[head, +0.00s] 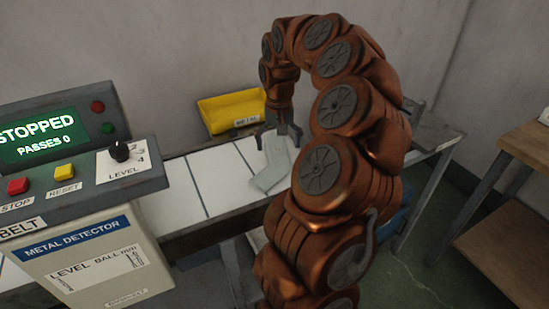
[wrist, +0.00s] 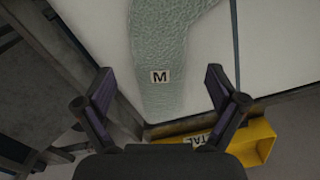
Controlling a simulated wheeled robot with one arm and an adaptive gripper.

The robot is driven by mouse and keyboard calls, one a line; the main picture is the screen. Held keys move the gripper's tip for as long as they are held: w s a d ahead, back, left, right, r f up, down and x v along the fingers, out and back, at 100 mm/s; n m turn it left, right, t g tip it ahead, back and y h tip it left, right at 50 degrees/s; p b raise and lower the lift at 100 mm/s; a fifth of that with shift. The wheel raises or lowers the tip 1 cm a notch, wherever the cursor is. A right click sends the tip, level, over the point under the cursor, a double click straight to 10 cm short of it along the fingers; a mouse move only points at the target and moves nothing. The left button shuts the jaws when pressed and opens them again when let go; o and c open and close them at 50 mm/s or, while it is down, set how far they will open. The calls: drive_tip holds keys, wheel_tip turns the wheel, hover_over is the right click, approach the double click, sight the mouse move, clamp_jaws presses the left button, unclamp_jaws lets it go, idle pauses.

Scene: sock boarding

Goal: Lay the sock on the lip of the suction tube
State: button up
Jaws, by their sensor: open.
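A pale grey-green sock (head: 273,167) lies flat on the white belt. In the wrist view the sock (wrist: 165,35) has a white tag with a black M near its end and bends to the upper right. My gripper (head: 279,133) hangs over the far end of the sock, pointing down. In the wrist view my gripper (wrist: 160,88) is open and empty, with the tagged end between its spread fingers. I cannot tell whether the fingers touch the sock. I see no suction tube in either view.
A yellow bin (head: 228,105) stands behind the belt (head: 215,181); its label reads METAL in part. At the left is a metal detector (head: 90,259) with a control panel (head: 80,165) showing STOPPED. A wooden shelf unit (head: 510,200) stands at the right. Green floor shows between.

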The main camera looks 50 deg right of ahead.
wheel_tip(320, 180, down, 3)
drive_tip(key=shift+r, duration=0.2)
drive_tip(key=c, duration=1.1)
